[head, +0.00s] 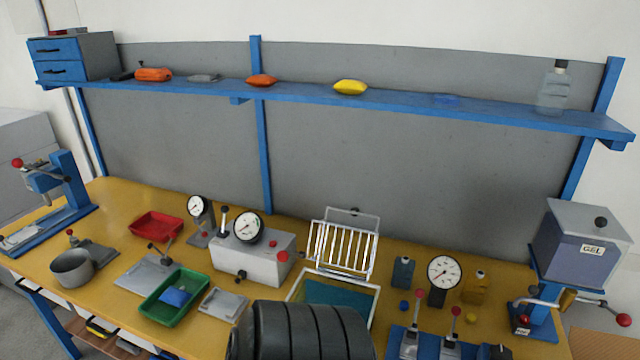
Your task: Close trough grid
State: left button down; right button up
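The white barred trough grid (343,247) stands open and nearly upright in the head view, tilted back along the far side of the trough. The trough (373,305) has a white frame around a teal inside and sits on the yellow bench right of centre. A black ribbed shape (305,335) in the foreground hides the trough's near left part. Neither my left nor my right gripper shows in the view.
A grey gauge box (253,255) stands left of the grid. A dark blue bottle (402,272) and a dial gauge (443,273) stand to its right. A green tray (178,312) and red tray (157,225) lie on the yellow bench (115,205). A blue shelf (310,96) runs above.

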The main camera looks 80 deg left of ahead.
aim_at(354, 211)
jog(key=u, duration=2.5)
